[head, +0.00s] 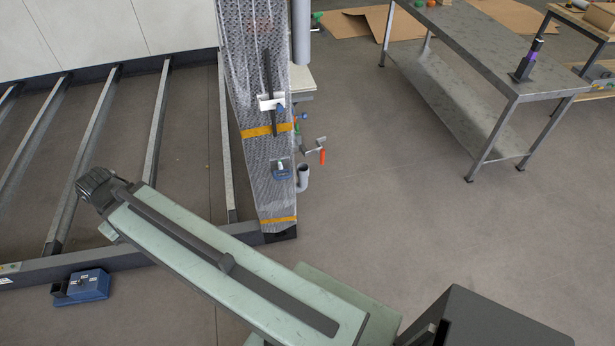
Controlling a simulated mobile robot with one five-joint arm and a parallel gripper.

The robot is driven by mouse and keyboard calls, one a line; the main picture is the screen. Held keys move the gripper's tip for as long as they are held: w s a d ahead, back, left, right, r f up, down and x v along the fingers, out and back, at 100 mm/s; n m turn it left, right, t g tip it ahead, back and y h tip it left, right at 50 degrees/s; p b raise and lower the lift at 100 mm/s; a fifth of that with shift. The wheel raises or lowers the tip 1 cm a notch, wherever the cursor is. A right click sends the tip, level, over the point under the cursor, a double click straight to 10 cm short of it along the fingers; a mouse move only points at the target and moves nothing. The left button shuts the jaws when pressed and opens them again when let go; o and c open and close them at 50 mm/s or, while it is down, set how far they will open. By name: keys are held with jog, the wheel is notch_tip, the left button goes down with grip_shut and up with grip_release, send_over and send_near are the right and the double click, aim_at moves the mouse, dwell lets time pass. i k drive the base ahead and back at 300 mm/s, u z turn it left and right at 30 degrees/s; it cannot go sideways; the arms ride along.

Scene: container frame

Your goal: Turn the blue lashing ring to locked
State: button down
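No blue part in the head view can be made out clearly as a lashing ring. A small blue fitting (281,171) sits low on the tall perforated grey panel (262,195), above its lower yellow band. A white bracket (268,102) with a small blue part is higher on the same panel, by a dark upright bar. A blue block (82,287) with small white labels is at the lower left, by the dark frame beam. Whether any is locked cannot be told. My pale green arm crosses the lower middle and ends in a dark joint; my gripper does not show.
A dark frame with several metal crossbars (92,150) fills the left. A red-handled lever (322,156) and a grey bent pipe (303,178) stick out right of the panel. A metal table (470,45) stands at upper right. The floor (420,230) between is clear.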

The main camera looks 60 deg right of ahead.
aim_at(281, 170)
jog(key=z, duration=2.25)
jog(key=k, duration=1.15)
jog(key=u, duration=1.5)
jog(key=i, duration=1.05)
jog(key=z, duration=0.05)
